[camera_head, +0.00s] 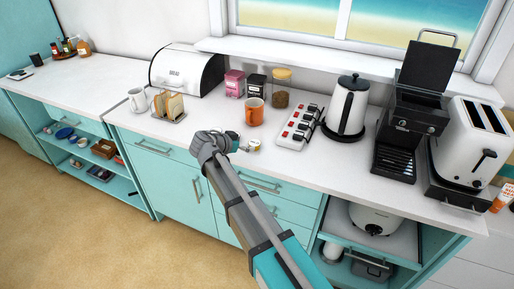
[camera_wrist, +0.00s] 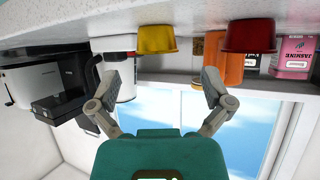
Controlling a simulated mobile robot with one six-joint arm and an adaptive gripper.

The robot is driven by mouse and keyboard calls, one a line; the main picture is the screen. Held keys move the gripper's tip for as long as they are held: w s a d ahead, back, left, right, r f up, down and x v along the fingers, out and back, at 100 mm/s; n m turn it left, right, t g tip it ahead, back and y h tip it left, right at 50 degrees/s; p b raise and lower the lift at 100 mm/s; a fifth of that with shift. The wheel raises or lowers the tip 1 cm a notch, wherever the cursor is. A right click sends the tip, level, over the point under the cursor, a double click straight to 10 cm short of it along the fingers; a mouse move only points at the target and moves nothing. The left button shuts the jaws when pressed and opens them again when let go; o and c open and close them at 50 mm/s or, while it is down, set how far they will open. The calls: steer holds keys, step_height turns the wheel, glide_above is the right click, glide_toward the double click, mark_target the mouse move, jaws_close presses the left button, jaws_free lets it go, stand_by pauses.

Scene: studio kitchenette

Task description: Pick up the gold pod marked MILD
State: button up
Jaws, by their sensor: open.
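In the wrist view, which is upside down, a gold pod (camera_wrist: 158,40) stands on the worktop, ahead of the gap between my fingers. A dark red pod (camera_wrist: 248,36) stands to its right. In the head view the gold pod (camera_head: 254,145) shows its pale lid just right of my gripper (camera_head: 232,145); any lettering is too small to read. The red pod (camera_head: 233,136) is partly hidden behind my gripper. In the wrist view my gripper (camera_wrist: 160,82) is open and empty, its fingers spread wider than the gold pod and apart from it.
An orange mug (camera_head: 254,112) stands behind the pods. A white power strip (camera_head: 298,127) lies to the right, with a kettle (camera_head: 348,106) and a coffee machine (camera_head: 408,118) beyond. A toast rack (camera_head: 169,106) stands left. Worktop between rack and pods looks clear.

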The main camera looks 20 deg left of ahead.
mark_target(254, 143)
steer(key=shift+b+x, duration=1.2)
steer(key=shift+x, duration=1.4)
steer(key=shift+d, duration=0.15)
steer(key=shift+r, duration=0.1)
steer(key=shift+c, duration=0.3)
steer(key=c, duration=0.7)
